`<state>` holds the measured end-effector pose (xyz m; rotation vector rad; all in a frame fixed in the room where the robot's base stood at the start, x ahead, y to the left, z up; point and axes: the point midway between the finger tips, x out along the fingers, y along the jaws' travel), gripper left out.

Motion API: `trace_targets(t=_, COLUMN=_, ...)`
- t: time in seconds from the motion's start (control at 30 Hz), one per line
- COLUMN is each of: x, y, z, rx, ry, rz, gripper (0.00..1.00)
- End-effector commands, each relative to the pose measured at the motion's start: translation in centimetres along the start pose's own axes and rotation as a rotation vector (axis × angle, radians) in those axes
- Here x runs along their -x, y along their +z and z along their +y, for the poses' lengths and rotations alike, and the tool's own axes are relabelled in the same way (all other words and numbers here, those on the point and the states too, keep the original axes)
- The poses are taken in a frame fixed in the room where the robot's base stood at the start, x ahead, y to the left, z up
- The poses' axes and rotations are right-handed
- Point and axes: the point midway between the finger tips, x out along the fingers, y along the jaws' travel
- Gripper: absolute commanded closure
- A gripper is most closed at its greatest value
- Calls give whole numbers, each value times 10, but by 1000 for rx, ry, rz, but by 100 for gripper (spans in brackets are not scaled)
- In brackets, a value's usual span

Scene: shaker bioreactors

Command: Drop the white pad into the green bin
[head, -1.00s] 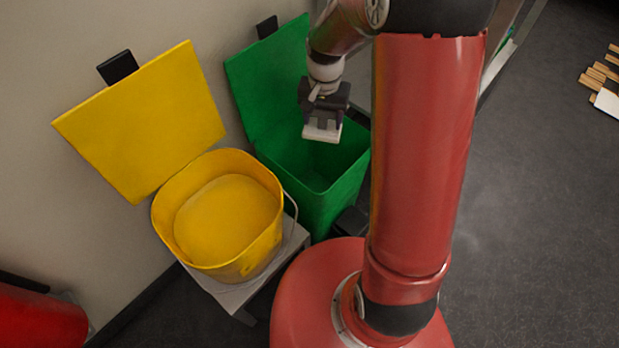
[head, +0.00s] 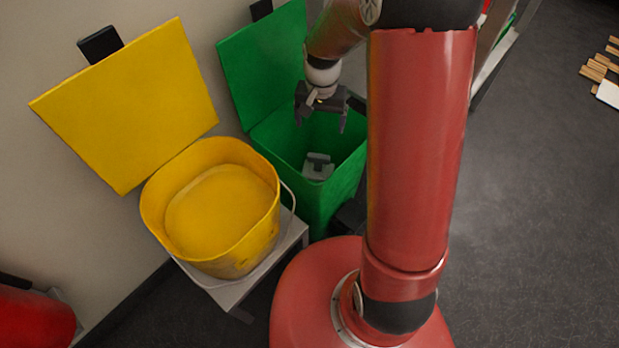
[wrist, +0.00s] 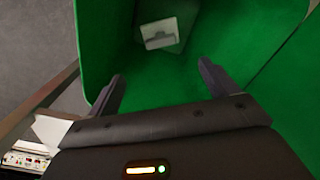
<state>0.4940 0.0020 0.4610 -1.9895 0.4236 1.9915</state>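The green bin (head: 338,200) stands open with its lid tilted back against the wall, and its inside fills much of the wrist view (wrist: 200,75). The white pad (head: 318,170) is inside the bin, below my gripper, looking greyish in shade with a grey part on top. It also shows in the wrist view (wrist: 158,41), between and beyond the fingers, apart from them. My gripper (head: 322,124) is above the bin's opening, fingers spread and empty. In the wrist view, the two open fingers (wrist: 164,88) have nothing between them.
A yellow bin (head: 245,235) with its lid up stands left of the green bin on a small light stand (head: 228,292). A red object (head: 35,320) is at the lower left. Open dark floor (head: 540,200) lies to the right, with wooden pieces (head: 600,68) at the far right.

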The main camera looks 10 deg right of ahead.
Motion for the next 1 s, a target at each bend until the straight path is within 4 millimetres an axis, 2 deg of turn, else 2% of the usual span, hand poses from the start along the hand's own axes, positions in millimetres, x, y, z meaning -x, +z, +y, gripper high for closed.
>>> trace_targets(t=0.33, x=6, y=0, z=0, rx=0, ry=-1, rz=2, gripper=13)
trace_targets(t=0.7, x=64, y=-1, z=0, rx=0, ry=-1, rz=4, gripper=13)
trace_targets(t=0.83, x=75, y=0, z=0, rx=0, ry=0, rz=2, gripper=13)
trace_targets(t=1.0, x=78, y=0, z=0, rx=0, ry=0, rz=0, gripper=13)
